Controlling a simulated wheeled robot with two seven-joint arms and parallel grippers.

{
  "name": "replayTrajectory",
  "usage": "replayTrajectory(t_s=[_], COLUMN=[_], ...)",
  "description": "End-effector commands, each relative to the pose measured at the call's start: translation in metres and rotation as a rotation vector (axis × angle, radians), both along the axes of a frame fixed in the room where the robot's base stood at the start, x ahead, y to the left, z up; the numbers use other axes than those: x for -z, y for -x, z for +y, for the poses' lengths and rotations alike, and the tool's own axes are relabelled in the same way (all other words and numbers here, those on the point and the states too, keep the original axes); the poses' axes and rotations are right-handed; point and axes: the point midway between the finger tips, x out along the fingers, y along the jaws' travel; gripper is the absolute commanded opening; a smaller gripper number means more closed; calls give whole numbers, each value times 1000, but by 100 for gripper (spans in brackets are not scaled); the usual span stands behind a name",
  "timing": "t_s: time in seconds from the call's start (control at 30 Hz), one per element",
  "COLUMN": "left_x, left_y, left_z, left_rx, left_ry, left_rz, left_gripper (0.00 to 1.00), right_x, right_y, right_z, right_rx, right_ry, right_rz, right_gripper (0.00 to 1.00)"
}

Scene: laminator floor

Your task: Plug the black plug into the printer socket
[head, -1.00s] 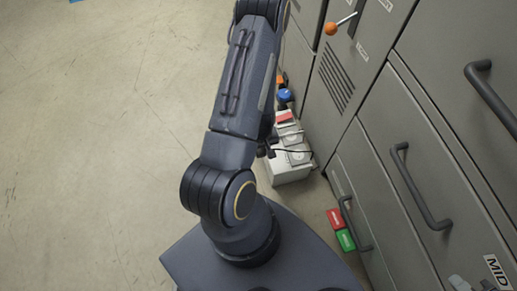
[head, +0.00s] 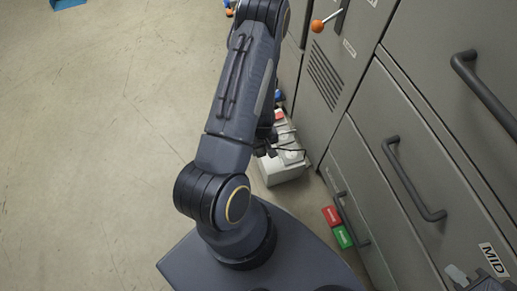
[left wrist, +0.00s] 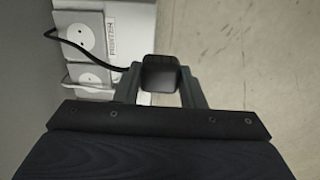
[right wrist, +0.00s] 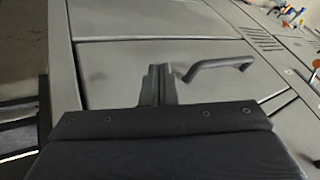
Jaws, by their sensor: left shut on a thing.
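The black plug (left wrist: 160,78) is between the two fingers of my left gripper (left wrist: 160,92), which is shut on it. Its black cable runs off to the left in the left wrist view. The printer socket (left wrist: 82,29), a round white face on a grey plate beside a "PRINTER" label (left wrist: 114,38), is at the upper left, apart from the plug. In the head view my left gripper (head: 266,146) is dark and partly hidden by my arm, by the pale socket box (head: 282,172). My right gripper (right wrist: 156,86) has its fingers together, empty, in front of a grey panel.
A second socket (left wrist: 88,73) sits below the printer one. Grey cabinets with a drawer handle (head: 405,180) stand close on the right. A red block (head: 331,215) and a green block (head: 343,237) lie at their foot. Open floor (head: 90,150) is on the left.

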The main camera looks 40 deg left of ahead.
Motion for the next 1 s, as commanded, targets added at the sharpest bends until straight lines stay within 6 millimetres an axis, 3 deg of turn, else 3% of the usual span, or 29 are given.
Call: replayTrajectory(t_s=[1.0], left_x=[12], left_y=[-26], left_z=[-13], left_rx=[1], left_ry=[0], left_rz=[0], left_gripper=[14], right_x=[4], right_y=[0], right_z=[0], right_rx=[0], right_ry=[0], right_rz=[0], right_gripper=[0])
